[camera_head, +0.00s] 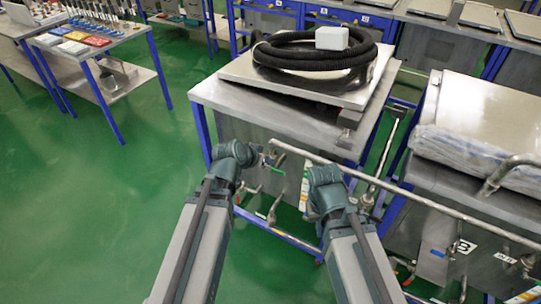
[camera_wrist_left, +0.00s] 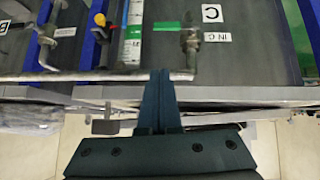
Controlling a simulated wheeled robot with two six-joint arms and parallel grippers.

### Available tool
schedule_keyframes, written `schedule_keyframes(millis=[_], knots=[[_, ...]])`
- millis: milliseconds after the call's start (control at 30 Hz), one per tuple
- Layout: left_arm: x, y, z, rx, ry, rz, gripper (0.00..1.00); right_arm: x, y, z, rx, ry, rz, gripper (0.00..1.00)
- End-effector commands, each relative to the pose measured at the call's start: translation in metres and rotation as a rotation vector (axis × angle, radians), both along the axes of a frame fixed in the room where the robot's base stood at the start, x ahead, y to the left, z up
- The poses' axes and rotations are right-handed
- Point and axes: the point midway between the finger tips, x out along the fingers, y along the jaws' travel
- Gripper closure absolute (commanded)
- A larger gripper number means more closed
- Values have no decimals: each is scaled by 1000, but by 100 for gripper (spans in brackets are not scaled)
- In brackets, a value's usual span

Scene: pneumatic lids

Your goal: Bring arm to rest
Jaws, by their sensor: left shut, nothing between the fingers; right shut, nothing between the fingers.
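My left gripper is shut and empty; its dark fingers (camera_wrist_left: 161,90) show pressed together in the left wrist view. In that view their tips appear close to the end of a metal pipe (camera_wrist_left: 90,76); I cannot tell whether they touch. In the head view my left arm's dark end (camera_head: 236,158) is in front of the middle bench. My right gripper (camera_head: 324,182) is to its right, shut, with nothing seen in it; its fingertips are hard to make out. Both arms reach forward from the bottom edge.
The middle bench (camera_head: 260,118) carries a tilted metal lid (camera_head: 236,72) with a coiled black hose (camera_head: 305,62) and a white box (camera_head: 332,38). A long pipe (camera_head: 400,195) runs beside my right arm. A right bench holds a plastic-wrapped item (camera_head: 470,158). Green floor (camera_head: 100,220) lies clear at left.

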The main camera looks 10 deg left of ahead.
Motion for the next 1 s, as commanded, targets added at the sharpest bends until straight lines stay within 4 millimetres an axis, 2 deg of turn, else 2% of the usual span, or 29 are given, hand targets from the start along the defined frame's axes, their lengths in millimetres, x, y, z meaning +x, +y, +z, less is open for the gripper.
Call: schedule_keyframes(millis=[400, 467, 533, 633, 733, 800, 900, 1000], knots=[[0, 0, -1, 0, 1, -1, 100, 0, 0, -1, 0, 0, 0, 100], [-2, -4, -3, 2, 15, -7, 100, 0, 0, -1, 0, 0, 0, 100], [-13, -16, -11, 14, 67, -29, 100, 0, 0, -1, 0, 0, 0, 100], [-47, -46, -32, 65, 223, -77, 100, 0, 0, -1, 0, 0, 0, 100], [-92, -67, -52, 158, 412, -94, 100, 0, 0, -1, 0, 0, 0, 100], [-121, -73, -61, 232, 523, -81, 100, 0, 0, -1, 0, 0, 0, 100], [-153, -74, -65, 332, 640, -46, 100, 0, 0, -1, 0, 0, 0, 100], [-173, -72, -66, 404, 708, -9, 100, 0, 0, -1, 0, 0, 0, 100]])
